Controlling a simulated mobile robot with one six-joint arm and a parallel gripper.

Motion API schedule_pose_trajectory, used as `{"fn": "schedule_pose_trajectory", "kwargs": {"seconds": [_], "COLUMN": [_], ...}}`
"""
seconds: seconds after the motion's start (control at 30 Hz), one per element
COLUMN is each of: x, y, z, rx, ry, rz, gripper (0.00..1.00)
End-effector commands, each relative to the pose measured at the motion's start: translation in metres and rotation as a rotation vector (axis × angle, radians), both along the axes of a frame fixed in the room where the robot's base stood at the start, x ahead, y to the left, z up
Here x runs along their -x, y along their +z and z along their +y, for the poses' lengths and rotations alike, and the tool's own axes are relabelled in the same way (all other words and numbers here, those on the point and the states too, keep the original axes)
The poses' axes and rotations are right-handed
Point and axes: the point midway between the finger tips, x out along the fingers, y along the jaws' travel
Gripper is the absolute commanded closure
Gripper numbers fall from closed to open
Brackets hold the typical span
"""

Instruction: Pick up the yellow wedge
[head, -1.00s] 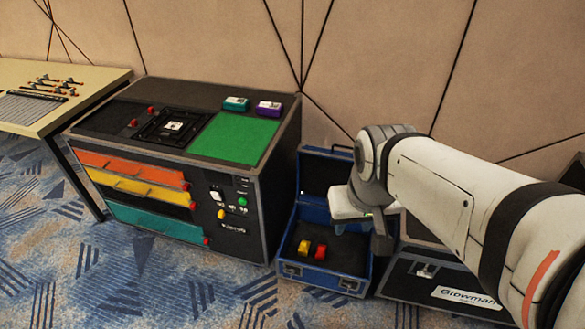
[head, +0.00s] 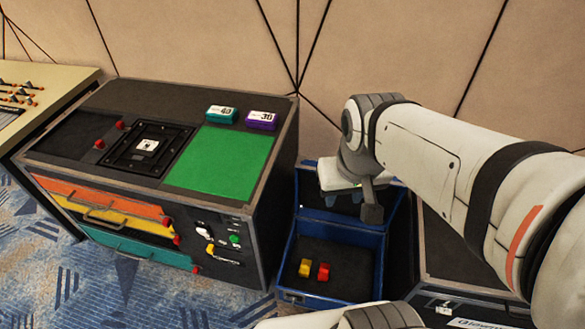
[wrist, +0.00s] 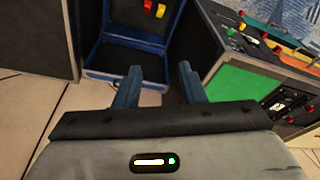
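The yellow wedge (head: 305,267) lies on the dark floor of an open blue case (head: 333,304), close to the left of a red piece (head: 323,271).
A dark console (head: 75,145) with a green top panel (head: 215,160) stands left of the case. Teal (head: 221,114) and purple (head: 261,120) blocks sit on its top. A black case (head: 455,255) stands to the right. The blue case's raised lid is behind its tray.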

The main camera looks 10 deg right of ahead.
Motion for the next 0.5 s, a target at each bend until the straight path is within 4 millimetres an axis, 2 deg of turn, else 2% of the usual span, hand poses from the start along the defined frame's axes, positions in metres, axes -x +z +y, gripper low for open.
{"fn": "schedule_pose_trajectory", "kwargs": {"seconds": [0.07,0.27,0.37,0.47,0.5], "x": [0.000,-0.011,-0.032,-0.063,-0.076], "y": [0.000,-0.011,-0.030,-0.059,-0.072], "z": [0.000,0.000,0.002,0.002,0.002], "rx": [0.000,-0.002,-0.004,-0.010,-0.011], "ry": [0.000,-0.009,-0.015,-0.039,-0.049], "rz": [0.000,0.008,0.021,0.037,0.043], "gripper": [0.64,0.47,0.39,0.31,0.31]}}
